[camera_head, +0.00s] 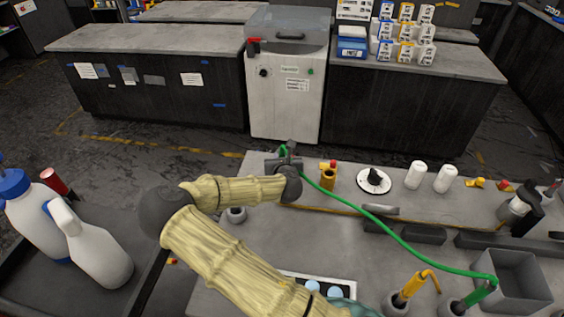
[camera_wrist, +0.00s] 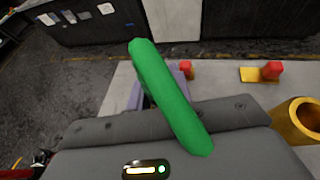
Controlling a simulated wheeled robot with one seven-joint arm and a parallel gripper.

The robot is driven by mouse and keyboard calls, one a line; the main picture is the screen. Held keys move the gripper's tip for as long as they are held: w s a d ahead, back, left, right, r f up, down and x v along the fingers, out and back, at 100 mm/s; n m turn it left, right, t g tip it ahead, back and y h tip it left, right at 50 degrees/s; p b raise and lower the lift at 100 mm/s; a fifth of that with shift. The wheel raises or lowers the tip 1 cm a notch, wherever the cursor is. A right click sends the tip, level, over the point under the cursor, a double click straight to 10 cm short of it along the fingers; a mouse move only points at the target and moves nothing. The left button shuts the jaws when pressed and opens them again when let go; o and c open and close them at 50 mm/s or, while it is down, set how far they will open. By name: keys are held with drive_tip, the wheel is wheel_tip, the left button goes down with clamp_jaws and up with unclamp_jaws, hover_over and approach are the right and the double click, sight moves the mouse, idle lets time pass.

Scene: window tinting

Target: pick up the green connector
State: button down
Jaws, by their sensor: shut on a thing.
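The green connector (camera_wrist: 172,98) fills the middle of the wrist view as a thick green rod, tilted from upper left to lower right. My gripper (camera_head: 287,157) is shut on it, above the far edge of the grey workbench. In the head view only a small green part of the connector (camera_head: 283,151) shows beside the dark fingers. A green cable (camera_head: 395,233) runs from my gripper across the bench to a green plug (camera_head: 480,294) in a grey holder at the lower right. The fingers hide part of the held connector.
A brass cylinder (camera_head: 328,178), a black-and-white dial (camera_head: 374,181) and white bottles (camera_head: 415,175) stand right of my gripper. A yellow cable plug (camera_head: 411,287) and a grey open box (camera_head: 518,280) are at lower right. White jugs (camera_head: 95,245) stand at left.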

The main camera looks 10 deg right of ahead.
wheel_tip(320, 180, up, 10)
drive_tip(key=shift+b, duration=0.3)
idle(0.3)
drive_tip(key=shift+f, duration=0.1)
idle(0.4)
